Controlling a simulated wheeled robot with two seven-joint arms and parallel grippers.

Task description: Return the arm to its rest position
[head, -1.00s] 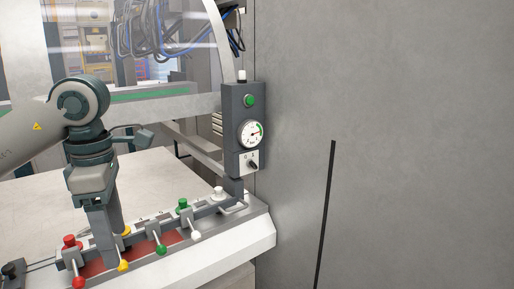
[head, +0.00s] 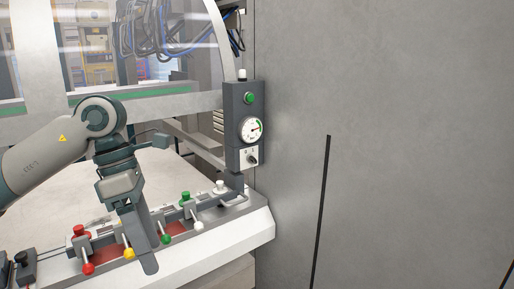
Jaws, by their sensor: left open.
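My left arm (head: 45,160) comes in from the left, bent at a grey-green joint. My left gripper (head: 147,255) hangs downward, slightly tilted, in front of the lever panel (head: 235,228). It is open and I see nothing held in it. Its fingers cover part of the panel between the yellow-tipped lever (head: 129,253) and the green-tipped lever (head: 166,239). I cannot tell whether they touch the panel. My right gripper is not in view.
A red-tipped lever (head: 88,269) and a white-tipped lever (head: 199,227) stand on the same panel. A dark control box with a gauge (head: 251,129) rises at its right end. A large grey cabinet wall (head: 400,130) fills the right side. A pale table (head: 50,217) lies behind the panel.

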